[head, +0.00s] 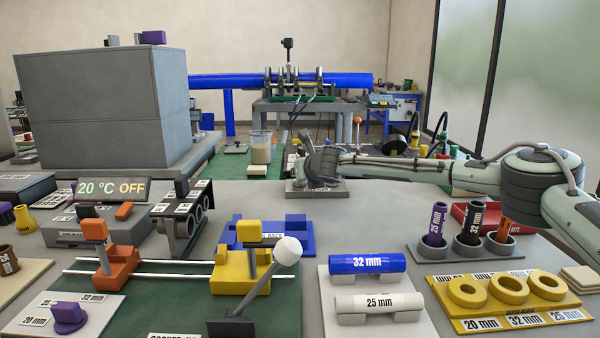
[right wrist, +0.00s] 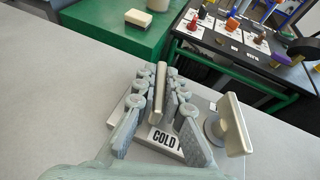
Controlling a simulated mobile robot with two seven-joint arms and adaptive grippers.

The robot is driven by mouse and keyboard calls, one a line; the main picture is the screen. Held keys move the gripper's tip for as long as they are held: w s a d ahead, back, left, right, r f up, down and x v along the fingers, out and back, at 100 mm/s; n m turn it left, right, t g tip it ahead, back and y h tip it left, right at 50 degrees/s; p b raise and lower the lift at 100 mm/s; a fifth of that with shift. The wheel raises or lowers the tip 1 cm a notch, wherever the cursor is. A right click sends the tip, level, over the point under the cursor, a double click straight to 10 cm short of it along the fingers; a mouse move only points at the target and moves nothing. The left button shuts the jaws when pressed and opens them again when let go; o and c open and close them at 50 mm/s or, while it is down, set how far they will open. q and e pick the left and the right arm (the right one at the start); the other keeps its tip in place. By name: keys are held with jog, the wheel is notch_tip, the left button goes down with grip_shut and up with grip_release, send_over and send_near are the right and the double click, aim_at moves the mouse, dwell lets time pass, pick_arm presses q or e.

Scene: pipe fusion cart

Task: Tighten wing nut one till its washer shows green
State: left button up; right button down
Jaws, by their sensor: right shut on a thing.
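My right gripper (head: 322,165) is low over a small labelled plate (head: 318,190) on the bench in the head view. In the right wrist view its fingers (right wrist: 160,95) are shut on an upright, pale metal bar (right wrist: 160,88). A similar pale bar (right wrist: 232,125) on a round base stands just to its right, clear of the fingers. A label beginning "COLD" (right wrist: 164,139) shows partly under the gripper. I cannot tell any part apart as wing nut one, and no washer or green mark on one shows. My left gripper is not in view.
The orange clamp (head: 103,266) and yellow clamp (head: 240,268) sit on rails at the front left. Blue and white pipes lie on a white board (head: 375,322). A yellow ring tray (head: 466,327) is at right.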

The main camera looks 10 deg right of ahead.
jog(key=m+h, duration=0.2)
jog(key=shift+a+h, duration=0.2)
jog(key=shift+h, duration=0.1)
jog(key=shift+d+m+h, duration=0.25)
jog(key=shift+m+h, duration=1.15)
jog(key=c, duration=1.6)
grip_release()
jog(key=shift+g, duration=0.3)
jog(key=v, duration=1.2)
